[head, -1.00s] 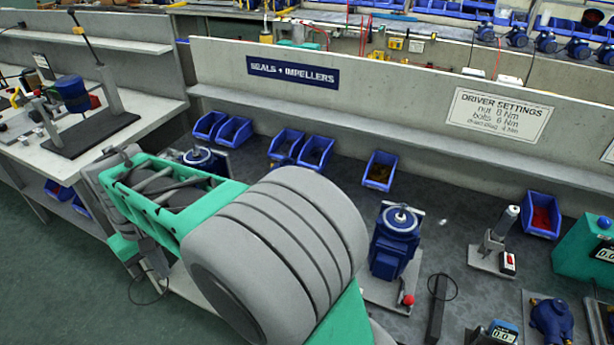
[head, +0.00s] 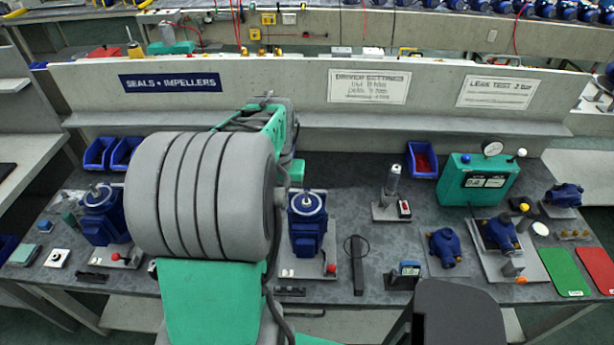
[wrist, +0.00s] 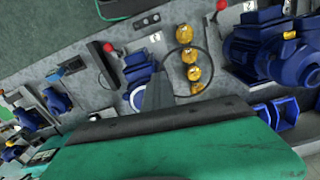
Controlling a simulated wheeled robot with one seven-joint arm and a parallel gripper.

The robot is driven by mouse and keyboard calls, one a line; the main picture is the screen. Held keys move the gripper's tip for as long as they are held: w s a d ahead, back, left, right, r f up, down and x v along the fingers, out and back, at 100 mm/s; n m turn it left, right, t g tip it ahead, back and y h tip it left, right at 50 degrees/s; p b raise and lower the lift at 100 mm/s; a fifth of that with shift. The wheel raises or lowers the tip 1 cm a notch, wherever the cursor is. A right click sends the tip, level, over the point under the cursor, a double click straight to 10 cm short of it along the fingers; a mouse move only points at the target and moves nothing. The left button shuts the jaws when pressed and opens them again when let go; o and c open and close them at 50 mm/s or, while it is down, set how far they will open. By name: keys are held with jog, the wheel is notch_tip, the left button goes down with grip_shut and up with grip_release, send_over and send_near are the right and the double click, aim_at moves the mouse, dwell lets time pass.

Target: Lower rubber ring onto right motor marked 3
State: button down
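The right motor (head: 306,232) is a blue upright motor with a pale round top and a shaft, on a grey plate just right of my arm. It also shows in the wrist view (wrist: 137,80), near the fingertips; its number is too small to read surely. A thin black rubber ring (wrist: 209,72) hangs at the fingertips in the wrist view, in front of several brass parts and beside the motor, apart from its top. My gripper (wrist: 157,86) appears shut on the ring's edge; its fingers show as one grey wedge. In the head view my arm hides the gripper and ring.
Another blue motor (head: 104,217) stands left of my arm. A dark bar (head: 358,265) with a thin loop stands right of the right motor. Further right are a grey post tool (head: 392,182), a green gauge box (head: 478,180) and blue pumps (head: 444,247). A low wall (head: 300,95) backs the bench.

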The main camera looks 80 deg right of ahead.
aim_at(312, 214)
jog(key=s+d+r+m, duration=0.1)
jog(key=s+d+m, duration=0.5)
jog(key=m, duration=0.6)
jog(key=shift+s+a+f+b, duration=0.1)
jog(key=shift+f+b, duration=0.85)
jog(key=shift+f, duration=0.75)
jog(key=shift+a+f+b, duration=0.1)
jog(key=shift+f+b, duration=0.85)
jog(key=shift+f, duration=0.75)
jog(key=shift+s+d+r, duration=0.1)
jog(key=shift+s+d, duration=0.1)
jog(key=shift+s, duration=0.05)
jog(key=shift+f+b, duration=0.35)
jog(key=shift+f, duration=0.35)
jog(key=c, duration=2.1)
grip_release()
jog(key=o, duration=0.4)
